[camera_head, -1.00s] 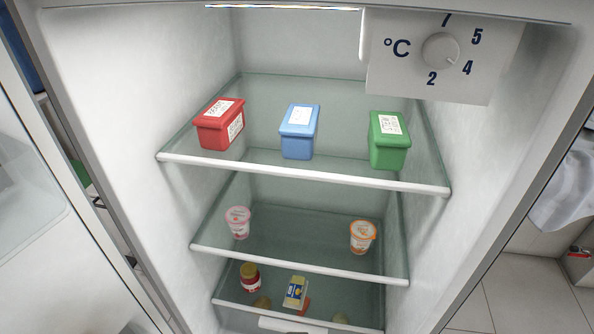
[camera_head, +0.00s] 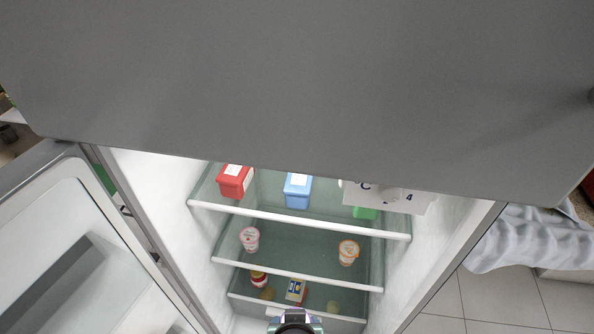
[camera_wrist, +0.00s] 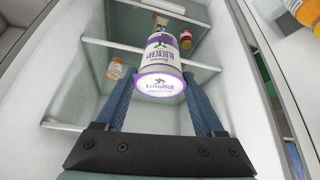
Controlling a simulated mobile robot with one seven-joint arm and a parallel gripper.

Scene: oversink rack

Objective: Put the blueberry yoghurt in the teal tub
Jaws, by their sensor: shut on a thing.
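The blueberry yoghurt (camera_wrist: 162,52) is a white and purple pot with a printed purple-rimmed lid facing the wrist camera. My gripper (camera_wrist: 160,82) is shut on it, with one blue finger on each side. The pot is held up in front of the open fridge's shelves. In the head view, only a part of my arm shows at the bottom edge and the yoghurt cannot be seen. I see no teal tub in either view.
The fridge's top shelf holds a red box (camera_head: 235,181), a blue box (camera_head: 298,190) and a partly hidden green box (camera_head: 365,212). A pink pot (camera_head: 250,239) and an orange pot (camera_head: 348,252) stand on the middle shelf. The open door (camera_head: 75,250) is at left.

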